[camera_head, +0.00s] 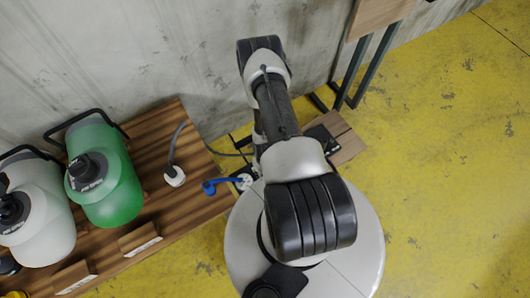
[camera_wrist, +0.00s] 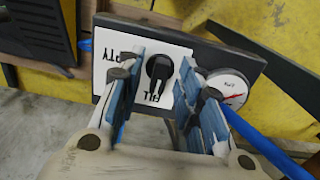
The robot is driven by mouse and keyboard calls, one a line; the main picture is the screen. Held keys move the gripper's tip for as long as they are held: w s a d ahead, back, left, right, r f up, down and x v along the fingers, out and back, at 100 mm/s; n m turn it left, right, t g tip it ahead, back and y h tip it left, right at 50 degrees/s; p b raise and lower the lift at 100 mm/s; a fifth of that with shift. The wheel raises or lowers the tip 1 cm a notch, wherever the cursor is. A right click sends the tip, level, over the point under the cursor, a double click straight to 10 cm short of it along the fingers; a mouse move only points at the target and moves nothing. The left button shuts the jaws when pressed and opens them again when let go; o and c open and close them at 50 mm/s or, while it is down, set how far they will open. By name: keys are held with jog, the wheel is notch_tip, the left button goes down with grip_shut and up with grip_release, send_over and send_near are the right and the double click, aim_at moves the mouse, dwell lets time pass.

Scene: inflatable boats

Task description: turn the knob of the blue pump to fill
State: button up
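In the wrist view, the pump's dark panel carries a white label plate (camera_wrist: 112,72) with upside-down lettering. "FILL" shows below the knob, and part of "EMPTY" shows at the left. The black knob (camera_wrist: 158,68) sits on the plate, and its grip bar appears to point down toward "FILL". A round gauge (camera_wrist: 232,86) is to its right. My gripper (camera_wrist: 163,60) is open, with one blue-padded finger on each side of the knob. Gaps show between knob and fingers; contact cannot be told. In the head view, my arm hides the knob and my gripper.
A blue hose (camera_wrist: 255,140) runs past the right finger. In the head view, a wooden bench (camera_head: 180,130) at the left holds a green sprayer tank (camera_head: 118,190) and a white tank (camera_head: 45,225). A concrete wall (camera_head: 140,40) stands behind. Yellow floor at the right is clear.

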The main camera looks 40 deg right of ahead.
notch_tip(320, 180, up, 12)
dwell(0.6)
dwell(0.5)
jog(key=w+a+r+t, duration=0.15)
jog(key=w+r, duration=0.25)
jog(key=r, duration=0.6)
jog(key=w+a+r+n, duration=0.1)
jog(key=w+a+r, duration=0.15)
jog(key=r, duration=0.75)
jog(key=w+a+r+t, duration=0.1)
jog(key=w+r, duration=0.3)
jog(key=r, duration=0.6)
jog(key=s+a+r+t, duration=0.1)
jog(key=s+a+r, duration=0.4)
jog(key=r, duration=0.5)
jog(key=s+a+r+n+t, duration=0.1)
jog(key=s+a+r, duration=0.5)
jog(key=s+r, duration=0.3)
jog(key=shift+s+a+r+n, duration=0.2)
jog(key=shift+s+r+n, duration=0.15)
jog(key=shift+r, duration=0.25)
